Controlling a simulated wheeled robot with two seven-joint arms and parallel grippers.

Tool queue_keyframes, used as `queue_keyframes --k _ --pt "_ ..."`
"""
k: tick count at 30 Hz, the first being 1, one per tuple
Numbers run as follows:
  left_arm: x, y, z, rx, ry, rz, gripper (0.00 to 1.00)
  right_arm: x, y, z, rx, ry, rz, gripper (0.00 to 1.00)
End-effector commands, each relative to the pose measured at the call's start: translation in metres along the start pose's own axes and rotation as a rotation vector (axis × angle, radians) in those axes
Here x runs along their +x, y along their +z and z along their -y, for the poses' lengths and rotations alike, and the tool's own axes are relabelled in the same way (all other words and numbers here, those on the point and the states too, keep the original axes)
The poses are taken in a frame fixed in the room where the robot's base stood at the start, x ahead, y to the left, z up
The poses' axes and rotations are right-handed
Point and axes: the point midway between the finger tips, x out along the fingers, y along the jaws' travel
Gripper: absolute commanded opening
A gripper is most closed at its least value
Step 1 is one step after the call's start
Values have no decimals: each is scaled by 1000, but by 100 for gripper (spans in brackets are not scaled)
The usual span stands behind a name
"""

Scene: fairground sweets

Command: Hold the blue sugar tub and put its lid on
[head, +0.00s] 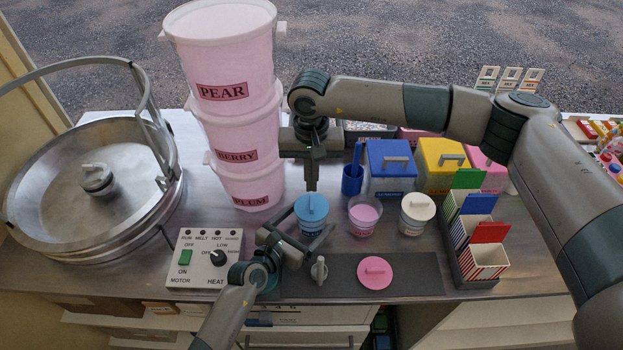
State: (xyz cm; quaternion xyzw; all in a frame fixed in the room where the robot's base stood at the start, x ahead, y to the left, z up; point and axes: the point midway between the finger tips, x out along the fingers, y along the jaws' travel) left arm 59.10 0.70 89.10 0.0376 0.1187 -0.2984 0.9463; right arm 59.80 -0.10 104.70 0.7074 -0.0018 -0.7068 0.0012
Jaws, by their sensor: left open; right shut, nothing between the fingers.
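My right gripper (311,187) points down, shut and empty, just above the lid's upright grip.
An open tub of pink sugar (364,217), a white-lidded tub (416,214) and a loose pink lid (375,271) are to the right. A small grey object (319,270) lies in front. Stacked pink buckets (232,130) stand behind left; a control box (204,257) is left.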

Motion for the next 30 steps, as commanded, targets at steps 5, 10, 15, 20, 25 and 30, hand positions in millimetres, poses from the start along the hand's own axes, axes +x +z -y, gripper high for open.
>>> queue_keyframes --k 5,10,15,20,25,30 --pt "-3 -2 0 -1 0 -3 85 1 0 0 0 0 0 0" --pt "-13 -2 0 -1 0 -1 85 3 0 0 0 0 0 0" --pt "-35 -3 0 0 1 -1 85 7 0 0 0 0 0 0" --pt "-64 -3 0 -1 1 0 85 13 0 0 0 0 0 0" --pt "-98 -4 0 0 1 0 85 21 0 0 0 0 0 0" --pt "-132 -3 0 0 0 0 85 30 0 0 0 0 0 0"
